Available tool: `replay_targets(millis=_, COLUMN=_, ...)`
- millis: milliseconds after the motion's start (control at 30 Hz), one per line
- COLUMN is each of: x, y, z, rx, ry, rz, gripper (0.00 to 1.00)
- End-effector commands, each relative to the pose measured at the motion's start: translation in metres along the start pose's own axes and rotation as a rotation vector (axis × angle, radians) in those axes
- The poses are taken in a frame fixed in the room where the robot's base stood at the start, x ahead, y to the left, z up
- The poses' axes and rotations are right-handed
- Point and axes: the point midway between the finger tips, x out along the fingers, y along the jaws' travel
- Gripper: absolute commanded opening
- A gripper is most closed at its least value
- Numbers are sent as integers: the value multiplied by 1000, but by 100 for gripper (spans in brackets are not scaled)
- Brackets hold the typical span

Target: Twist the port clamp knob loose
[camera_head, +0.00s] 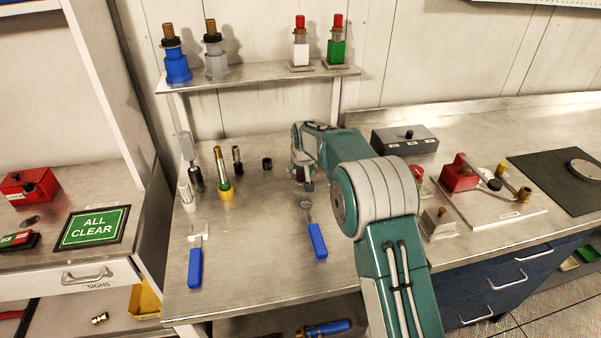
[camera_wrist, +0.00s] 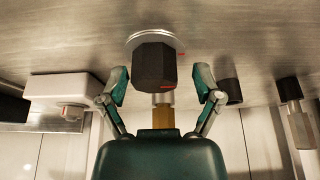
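In the wrist view a black faceted knob (camera_wrist: 155,66) with red marks stands on a round silver disc (camera_wrist: 134,38) on the steel surface. I take it to be the port clamp knob. A brass-coloured part (camera_wrist: 163,118) shows just past it, partly hidden by my gripper body. My gripper (camera_wrist: 161,80) is open, one finger on each side of the knob, with visible gaps. In the head view my gripper (camera_head: 303,180) is low over the middle of the bench, and the knob cannot be made out there.
Two blue-handled tools, left (camera_head: 196,266) and right (camera_head: 317,240), lie on the steel bench (camera_head: 255,270). Several upright fittings, one with a yellow base (camera_head: 226,192), stand left of my gripper. A grey box (camera_head: 404,141) stands right. A raised shelf (camera_head: 262,76) runs behind. The bench front is mostly clear.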

Motion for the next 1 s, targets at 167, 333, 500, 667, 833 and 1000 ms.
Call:
replay_targets(millis=167, x=0, y=1, z=0, rx=1, ry=0, rz=0, gripper=4)
replay_targets(millis=333, x=1, y=0, z=0, rx=0, ry=-1, rz=2, gripper=4)
replay_targets(millis=500, x=2, y=0, z=0, rx=-19, ry=-2, rz=-6, gripper=4)
replay_targets(millis=667, x=2, y=1, z=0, rx=-74, ry=-3, rz=-30, gripper=4)
replay_targets(millis=833, x=3, y=0, z=0, rx=-181, ry=-3, rz=-75, gripper=4)
replay_targets(millis=1000, x=4, y=0, z=1, rx=-321, ry=-4, rz=-134, gripper=4)
